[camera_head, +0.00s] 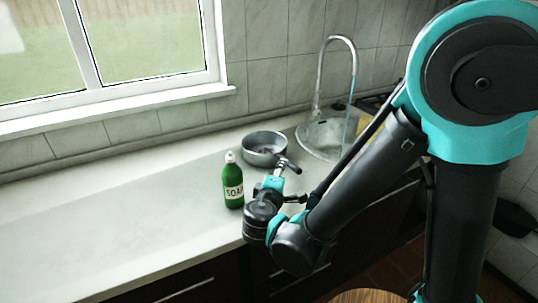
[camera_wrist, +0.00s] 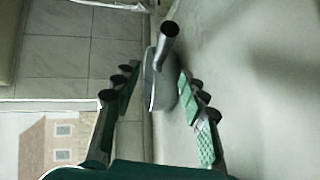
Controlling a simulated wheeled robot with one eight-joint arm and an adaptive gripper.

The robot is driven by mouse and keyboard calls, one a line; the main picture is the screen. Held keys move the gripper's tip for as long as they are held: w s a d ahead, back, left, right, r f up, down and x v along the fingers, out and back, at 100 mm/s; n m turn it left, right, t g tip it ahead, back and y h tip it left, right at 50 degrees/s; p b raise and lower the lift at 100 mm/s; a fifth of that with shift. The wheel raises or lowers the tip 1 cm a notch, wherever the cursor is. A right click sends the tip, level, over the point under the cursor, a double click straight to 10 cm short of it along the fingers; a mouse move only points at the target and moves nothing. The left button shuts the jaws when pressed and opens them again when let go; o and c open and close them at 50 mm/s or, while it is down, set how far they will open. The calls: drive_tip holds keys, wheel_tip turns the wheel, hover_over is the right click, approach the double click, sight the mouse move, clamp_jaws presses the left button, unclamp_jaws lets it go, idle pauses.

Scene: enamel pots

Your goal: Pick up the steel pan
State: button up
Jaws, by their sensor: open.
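The steel pan (camera_head: 264,152) sits upright on the pale counter, left of the sink. A short dark handle (camera_wrist: 169,40) sticks out from it, seen nearly end-on in the wrist view. The pan's grey side (camera_wrist: 160,82) shows between my fingers in that view. My gripper (camera_head: 284,181) is open, in front of the pan on its near side. In the wrist view my gripper (camera_wrist: 157,78) has one finger on each side of the handle line, with nothing held. Whether a finger touches the pan cannot be told.
A green soap bottle (camera_head: 232,182) stands close to the left of my gripper. A round sink (camera_head: 322,136) with a tall curved tap (camera_head: 350,60) lies right of the pan. The counter (camera_head: 110,215) on the left is clear. A window and tiled wall are behind.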

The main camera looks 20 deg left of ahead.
sight(274, 155)
drive_tip(key=x, duration=0.9)
drive_tip(key=shift+w+f, duration=0.1)
drive_tip(key=shift+w, duration=0.25)
clamp_jaws()
